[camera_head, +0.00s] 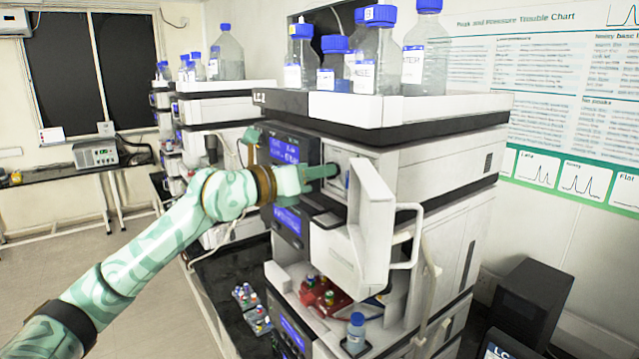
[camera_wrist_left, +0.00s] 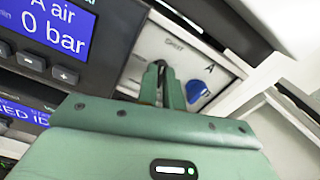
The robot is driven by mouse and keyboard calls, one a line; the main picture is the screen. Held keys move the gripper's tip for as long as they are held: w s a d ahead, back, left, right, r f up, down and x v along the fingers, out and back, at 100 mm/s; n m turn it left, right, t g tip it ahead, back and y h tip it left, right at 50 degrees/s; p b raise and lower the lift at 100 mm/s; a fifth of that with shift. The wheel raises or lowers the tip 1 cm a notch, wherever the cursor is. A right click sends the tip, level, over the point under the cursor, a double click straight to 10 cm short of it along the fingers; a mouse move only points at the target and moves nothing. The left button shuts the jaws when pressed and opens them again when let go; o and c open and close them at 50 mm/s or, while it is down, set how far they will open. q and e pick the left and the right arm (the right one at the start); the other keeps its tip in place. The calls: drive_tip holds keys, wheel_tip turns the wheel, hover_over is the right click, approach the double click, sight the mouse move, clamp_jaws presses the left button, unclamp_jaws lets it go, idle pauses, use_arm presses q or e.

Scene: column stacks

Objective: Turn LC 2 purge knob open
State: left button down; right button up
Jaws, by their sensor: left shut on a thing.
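The LC 2 stack (camera_head: 420,170) stands in the middle of the head view, with its upper front door (camera_head: 372,225) swung open. My left gripper (camera_head: 332,171) reaches into the opened front at the upper module. In the left wrist view my left gripper (camera_wrist_left: 164,88) has its two green fingers close together on the pale panel, under a small printed label. It is shut on the purge knob, which the fingers almost wholly hide. A blue knob (camera_wrist_left: 205,93) under the letter A sits just right of the fingers, apart from them. My right gripper is not in view.
A blue display (camera_wrist_left: 48,24) with buttons is left of the fingers. The door's handle (camera_head: 408,235) juts out on the right. Blue-capped bottles (camera_head: 376,57) stand on top of the stack. A small bottle (camera_head: 356,333) and red tray (camera_head: 323,297) sit lower down.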

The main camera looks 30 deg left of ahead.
use_arm(q)
drive_tip(key=shift+a+n+p, duration=0.15)
drive_tip(key=shift+n+p, duration=0.8)
drive_tip(key=shift+n, duration=5.65)
drive_tip(key=shift+f, duration=0.1)
drive_tip(key=c, duration=1.5)
unclamp_jaws()
drive_tip(key=shift+c, duration=0.2)
drive_tip(key=b+v, duration=0.6)
drive_tip(key=v, duration=1)
drive_tip(key=shift+b, duration=0.4)
